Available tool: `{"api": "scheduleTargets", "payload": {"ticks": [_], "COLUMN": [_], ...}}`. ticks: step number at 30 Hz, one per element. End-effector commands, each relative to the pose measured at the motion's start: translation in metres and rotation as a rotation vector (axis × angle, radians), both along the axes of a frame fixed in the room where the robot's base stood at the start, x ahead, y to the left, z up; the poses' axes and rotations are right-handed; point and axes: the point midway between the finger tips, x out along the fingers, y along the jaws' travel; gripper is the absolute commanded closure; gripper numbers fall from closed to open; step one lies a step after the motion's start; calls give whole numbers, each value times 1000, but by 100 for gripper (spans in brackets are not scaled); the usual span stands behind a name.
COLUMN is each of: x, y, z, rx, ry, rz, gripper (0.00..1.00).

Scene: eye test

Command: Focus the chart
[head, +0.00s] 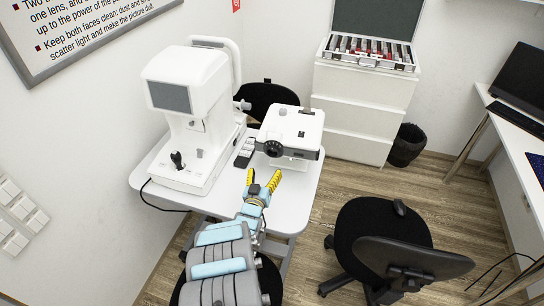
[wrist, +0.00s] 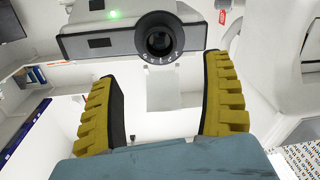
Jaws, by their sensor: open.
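A white chart projector (head: 298,118) stands on the right part of the grey-white table. Its black round lens with a focus ring (head: 273,149) faces my arm. In the wrist view the projector (wrist: 100,40) shows a lit green light. Its black focus ring (wrist: 159,38), with small white marks on its rim, is at the top middle. My gripper (head: 264,173) is open, with yellow ribbed fingers, just in front of the projector. In the wrist view my gripper (wrist: 162,72) has nothing between its fingers, and the ring appears beyond the gap. The projected chart is not seen.
A white eye instrument (head: 190,110) with a joystick stands on the table (head: 302,190) left of the projector. A small dark-and-white item (head: 244,152) lies between them. A black chair (head: 385,240) is at the right. A lens case (head: 366,55) sits on drawers behind.

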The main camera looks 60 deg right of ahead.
Motion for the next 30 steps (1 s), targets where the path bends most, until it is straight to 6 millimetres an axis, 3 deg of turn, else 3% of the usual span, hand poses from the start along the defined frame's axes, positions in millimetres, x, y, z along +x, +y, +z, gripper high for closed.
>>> {"api": "scheduleTargets", "payload": {"ticks": [30], "x": [23], "y": [-86], "z": [0], "rx": [-4], "ry": [-1], "rz": [-2], "gripper": [19]}}
